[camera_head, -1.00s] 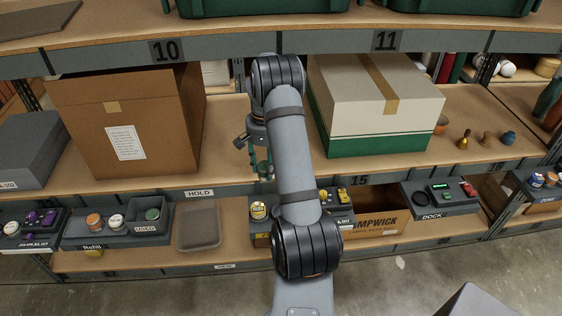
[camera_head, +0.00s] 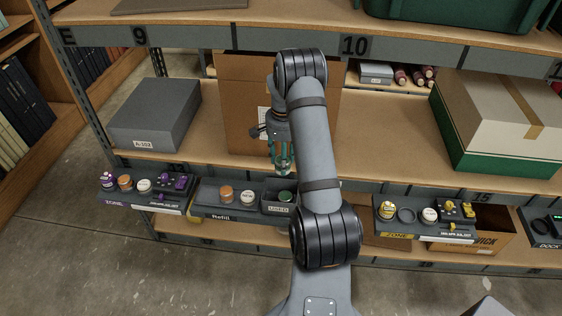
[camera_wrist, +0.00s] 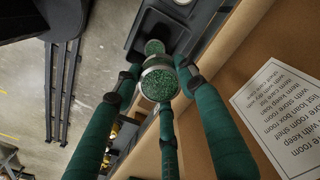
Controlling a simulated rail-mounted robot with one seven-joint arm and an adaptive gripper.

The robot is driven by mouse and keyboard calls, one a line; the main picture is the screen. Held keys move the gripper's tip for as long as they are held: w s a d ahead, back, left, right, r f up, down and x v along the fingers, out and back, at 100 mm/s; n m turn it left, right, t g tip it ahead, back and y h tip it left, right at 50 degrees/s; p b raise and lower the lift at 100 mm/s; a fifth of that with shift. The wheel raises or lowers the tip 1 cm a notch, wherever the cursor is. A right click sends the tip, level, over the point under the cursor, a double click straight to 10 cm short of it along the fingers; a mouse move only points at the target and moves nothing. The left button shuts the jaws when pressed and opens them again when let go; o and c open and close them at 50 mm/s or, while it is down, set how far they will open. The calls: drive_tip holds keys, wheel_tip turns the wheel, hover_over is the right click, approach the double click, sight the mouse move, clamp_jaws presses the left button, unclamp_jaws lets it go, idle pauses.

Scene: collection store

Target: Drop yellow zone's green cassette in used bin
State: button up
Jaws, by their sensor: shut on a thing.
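My gripper (camera_head: 281,172) is shut on a round green cassette (camera_wrist: 157,83) with a speckled green top and a metallic rim. In the head view the gripper hangs just above and behind the used bin (camera_head: 276,210), a small dark tray with a "USED" label. Another green round piece (camera_head: 285,196) lies in the bin. It also shows beyond the held cassette in the wrist view (camera_wrist: 154,48). The yellow zone (camera_head: 397,236) holds a yellow-topped cassette (camera_head: 387,210), an empty ring (camera_head: 406,215) and a white-topped cassette (camera_head: 429,215).
The refill tray (camera_head: 209,211) with orange and white pieces adjoins the bin on the left. A purple zone (camera_head: 120,201) is further left. A brown cardboard box (camera_head: 240,130) with a paper label stands close behind my gripper. A grey box (camera_head: 155,113) is left of it.

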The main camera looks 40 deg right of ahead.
drive_tip(key=shift+s+d+f+m, duration=0.25)
drive_tip(key=shift+s+d+m, duration=0.1)
drive_tip(key=shift+d, duration=0.15)
wheel_tip(320, 180, down, 5)
drive_tip(key=b, duration=0.3)
drive_tip(key=shift+w+a+f+b, duration=0.15)
drive_tip(key=shift+f+b, duration=0.05)
drive_tip(key=shift+b, duration=0.2)
drive_tip(key=o, duration=1.2)
drive_tip(key=shift+o, duration=0.2)
wheel_tip(320, 180, up, 12)
drive_tip(key=shift+r, duration=0.1)
